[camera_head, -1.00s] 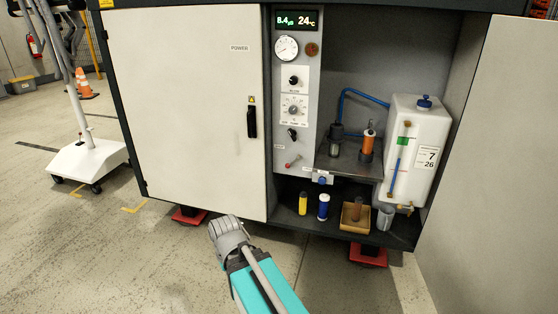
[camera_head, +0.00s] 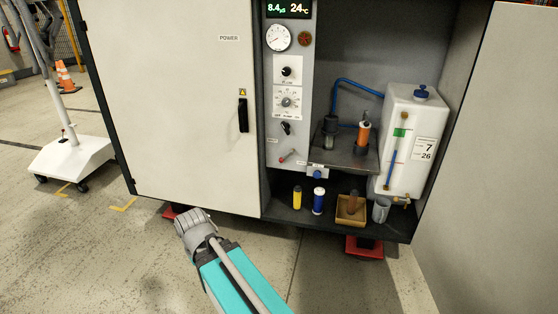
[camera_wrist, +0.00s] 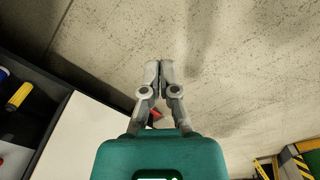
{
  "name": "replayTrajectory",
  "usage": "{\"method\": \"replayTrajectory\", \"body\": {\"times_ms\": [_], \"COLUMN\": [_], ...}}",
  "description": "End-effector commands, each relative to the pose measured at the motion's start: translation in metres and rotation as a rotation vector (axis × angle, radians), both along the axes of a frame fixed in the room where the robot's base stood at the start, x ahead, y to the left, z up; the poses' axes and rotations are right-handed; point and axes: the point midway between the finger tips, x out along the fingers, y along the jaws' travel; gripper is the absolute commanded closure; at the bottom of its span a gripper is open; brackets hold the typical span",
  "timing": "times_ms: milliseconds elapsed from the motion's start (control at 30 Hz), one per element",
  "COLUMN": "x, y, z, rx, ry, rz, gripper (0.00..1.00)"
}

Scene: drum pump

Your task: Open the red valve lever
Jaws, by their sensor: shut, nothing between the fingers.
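The gripper is well apart from the lever.
A closed white door (camera_head: 170,100) with a black handle is left of the panel. An open door (camera_head: 490,150) bounds the right side.

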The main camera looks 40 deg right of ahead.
Motion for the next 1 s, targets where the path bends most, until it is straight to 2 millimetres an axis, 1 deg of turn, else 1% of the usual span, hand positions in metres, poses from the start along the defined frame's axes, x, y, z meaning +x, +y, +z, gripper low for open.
{"method": "replayTrajectory", "body": {"times_ms": [67,167,200,267,367,467,500,567,600,667,700,767,800,867,900,1000], "x": [0.003,0.012,0.018,0.029,0.054,0.085,0.098,0.118,0.131,0.15,0.161,0.178,0.189,0.204,0.213,0.232], "y": [-0.003,-0.012,-0.017,-0.022,-0.049,-0.088,-0.106,-0.135,-0.155,-0.185,-0.205,-0.233,-0.253,-0.28,-0.296,-0.333], "z": [-0.001,-0.002,-0.003,-0.005,-0.007,-0.007,-0.006,-0.003,0.0,0.006,0.01,0.018,0.023,0.032,0.038,0.052], "rx": [-0.007,-0.032,-0.049,-0.082,-0.159,-0.26,-0.304,-0.375,-0.422,-0.493,-0.538,-0.604,-0.648,-0.708,-0.745,-0.826], "ry": [-0.006,-0.023,-0.035,-0.06,-0.12,-0.201,-0.238,-0.3,-0.343,-0.409,-0.454,-0.521,-0.566,-0.631,-0.673,-0.766], "rz": [-0.007,-0.03,-0.044,-0.072,-0.138,-0.217,-0.25,-0.297,-0.327,-0.368,-0.391,-0.418,-0.433,-0.449,-0.455,-0.457], "gripper": [1.0,1.0,1.0,1.0,1.0,1.0,1.0,1.0,1.0,1.0,1.0,1.0,1.0,1.0,1.0,1.0]}}
